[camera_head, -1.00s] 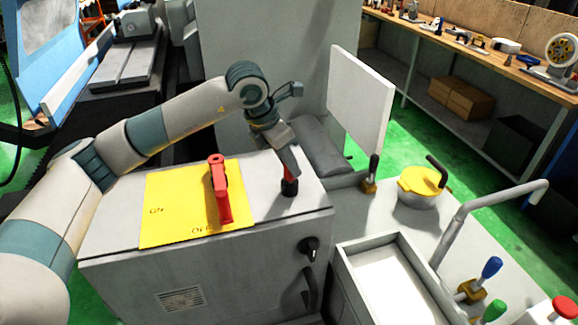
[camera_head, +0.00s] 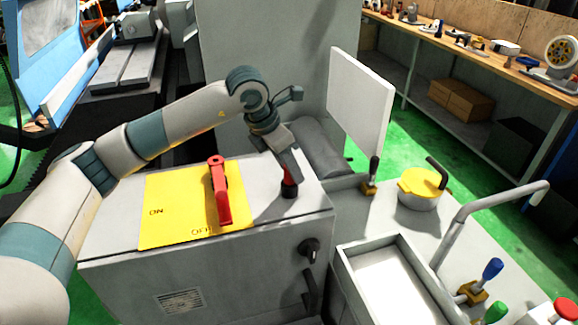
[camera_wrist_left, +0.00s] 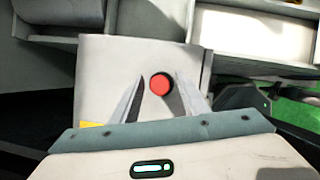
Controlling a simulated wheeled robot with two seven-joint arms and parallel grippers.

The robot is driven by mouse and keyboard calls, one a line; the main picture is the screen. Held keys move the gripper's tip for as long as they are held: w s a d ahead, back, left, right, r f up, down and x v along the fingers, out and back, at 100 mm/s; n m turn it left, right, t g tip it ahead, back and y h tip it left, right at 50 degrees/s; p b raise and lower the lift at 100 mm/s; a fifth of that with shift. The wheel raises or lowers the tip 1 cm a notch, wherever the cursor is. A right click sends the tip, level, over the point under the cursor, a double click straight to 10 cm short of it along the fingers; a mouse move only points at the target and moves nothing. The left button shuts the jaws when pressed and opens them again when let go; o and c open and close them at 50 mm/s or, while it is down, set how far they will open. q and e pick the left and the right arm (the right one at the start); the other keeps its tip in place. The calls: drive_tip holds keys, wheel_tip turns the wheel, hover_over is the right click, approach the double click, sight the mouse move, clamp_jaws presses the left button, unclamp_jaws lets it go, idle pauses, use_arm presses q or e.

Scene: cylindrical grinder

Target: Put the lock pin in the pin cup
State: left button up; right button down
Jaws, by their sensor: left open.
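The red lock pin (camera_head: 289,178) stands upright in a small black cup-like holder, which I take to be the pin cup (camera_head: 289,191), on top of the grey cabinet. In the left wrist view the pin's round red top (camera_wrist_left: 161,84) shows end-on, with a dark rim beside it. My left gripper (camera_head: 294,172) is at the top of the pin, pointing down. In the left wrist view its two fingers are spread, one on each side of the pin, with gaps between. My right gripper is out of view.
A yellow plate (camera_head: 175,208) with a red switch handle (camera_head: 220,192) lies on the cabinet (camera_head: 262,240) left of the pin. A white upright panel (camera_head: 358,105), a yellow-lidded pot (camera_head: 420,188) and a shallow tray (camera_head: 345,262) stand to the right.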

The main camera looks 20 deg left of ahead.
use_arm(q)
drive_tip(key=shift+r, duration=0.2)
drive_tip(key=shift+a+r, duration=0.1)
drive_tip(key=shift+r, duration=0.1)
drive_tip(key=b+v, duration=0.3)
drive_tip(key=v, duration=0.8)
drive_tip(key=shift+s+r, duration=0.15)
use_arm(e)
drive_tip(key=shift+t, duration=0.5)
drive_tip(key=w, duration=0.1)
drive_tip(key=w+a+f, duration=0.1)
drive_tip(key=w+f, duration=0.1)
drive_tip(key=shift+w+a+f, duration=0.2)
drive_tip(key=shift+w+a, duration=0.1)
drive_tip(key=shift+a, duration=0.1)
use_arm(q)
drive_tip(key=shift+a, duration=0.1)
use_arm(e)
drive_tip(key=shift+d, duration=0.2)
